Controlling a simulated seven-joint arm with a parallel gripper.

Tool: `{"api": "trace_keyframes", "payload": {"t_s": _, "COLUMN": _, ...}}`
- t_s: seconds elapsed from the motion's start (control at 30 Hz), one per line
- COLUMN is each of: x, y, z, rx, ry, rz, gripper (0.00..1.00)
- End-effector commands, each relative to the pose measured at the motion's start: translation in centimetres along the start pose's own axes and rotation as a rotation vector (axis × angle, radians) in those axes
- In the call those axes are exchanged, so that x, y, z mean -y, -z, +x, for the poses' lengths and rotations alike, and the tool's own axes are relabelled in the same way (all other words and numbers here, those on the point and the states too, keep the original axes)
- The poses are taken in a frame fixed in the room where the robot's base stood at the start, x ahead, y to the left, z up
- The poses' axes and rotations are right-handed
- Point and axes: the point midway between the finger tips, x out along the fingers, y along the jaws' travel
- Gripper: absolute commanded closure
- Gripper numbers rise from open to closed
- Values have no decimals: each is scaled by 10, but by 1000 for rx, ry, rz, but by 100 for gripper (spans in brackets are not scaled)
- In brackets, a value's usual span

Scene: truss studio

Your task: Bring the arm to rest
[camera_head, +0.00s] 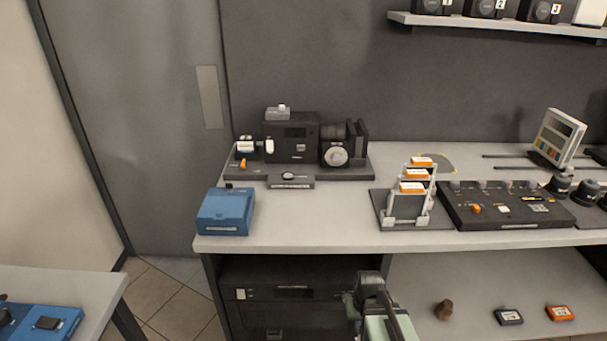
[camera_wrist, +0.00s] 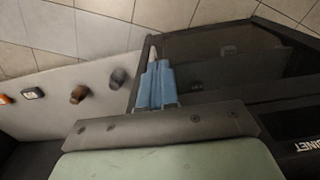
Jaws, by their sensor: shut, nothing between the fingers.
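My gripper (camera_head: 366,290) shows at the bottom centre of the head view, in front of the bench and beside the dark cabinet opening. In the wrist view its blue fingers (camera_wrist: 155,86) are together, with nothing held between them. My arm's green and grey links enter from the bottom edge of the head view. The exact fingertips are hard to make out there.
The grey bench (camera_head: 300,225) carries a black camera rig, a blue box (camera_head: 226,211), a card rack (camera_head: 408,205) and a black panel (camera_head: 505,205). A lower shelf (camera_head: 440,275) holds a brown lump (camera_head: 443,310) and two small cases. A side table (camera_head: 70,285) stands left, with tiled floor between.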

Motion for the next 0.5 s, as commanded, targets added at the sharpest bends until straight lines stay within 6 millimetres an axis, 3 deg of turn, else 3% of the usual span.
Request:
{"api": "trace_keyframes", "payload": {"t_s": 0.27, "x": 2, "y": -36, "z": 42, "rx": 90, "ry": -1, "rz": -8, "gripper": 100}}
{"api": "trace_keyframes", "payload": {"t_s": 0.5, "x": 1, "y": -85, "z": 87, "rx": 198, "ry": -2, "rz": -8, "gripper": 100}}
